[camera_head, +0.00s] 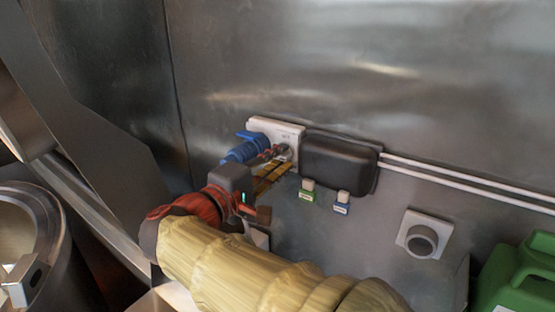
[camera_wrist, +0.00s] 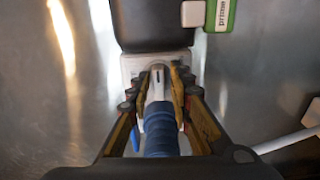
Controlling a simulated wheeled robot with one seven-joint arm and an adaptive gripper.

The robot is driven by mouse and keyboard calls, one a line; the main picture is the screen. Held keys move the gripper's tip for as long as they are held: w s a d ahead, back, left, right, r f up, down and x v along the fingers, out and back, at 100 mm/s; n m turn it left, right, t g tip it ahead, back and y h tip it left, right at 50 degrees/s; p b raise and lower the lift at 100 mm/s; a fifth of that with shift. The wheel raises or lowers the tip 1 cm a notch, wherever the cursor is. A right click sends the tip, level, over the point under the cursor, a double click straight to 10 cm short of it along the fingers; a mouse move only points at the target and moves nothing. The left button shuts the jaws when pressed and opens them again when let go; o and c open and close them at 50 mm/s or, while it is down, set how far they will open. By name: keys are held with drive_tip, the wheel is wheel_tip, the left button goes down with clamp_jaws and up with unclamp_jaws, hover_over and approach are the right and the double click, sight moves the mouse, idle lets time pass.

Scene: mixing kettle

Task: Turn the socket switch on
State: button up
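The white socket (camera_head: 262,126) is on the metal wall, left of a dark box in the head view. It also shows in the wrist view (camera_wrist: 131,67). Its grey switch knob (camera_wrist: 158,76) has a dark mark pointing up the picture. A blue plug (camera_head: 244,149) sticks out of the socket; its blue body shows below the knob in the wrist view (camera_wrist: 160,134). My gripper (camera_wrist: 160,82) is at the socket, one finger close on each side of the knob. I cannot tell whether the fingers press on it. The fingers partly hide the socket's face.
The dark box (camera_head: 339,158) adjoins the socket. Small green (camera_head: 307,191) and blue (camera_head: 342,202) labelled parts are below it. A round grey knob on a white plate (camera_head: 422,240) and a green container (camera_head: 515,280) are at right. A metal kettle (camera_head: 62,225) is at left.

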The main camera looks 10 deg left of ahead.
drive_tip(key=shift+o, duration=0.6)
drive_tip(key=shift+s, duration=0.1)
drive_tip(key=v, duration=1.2)
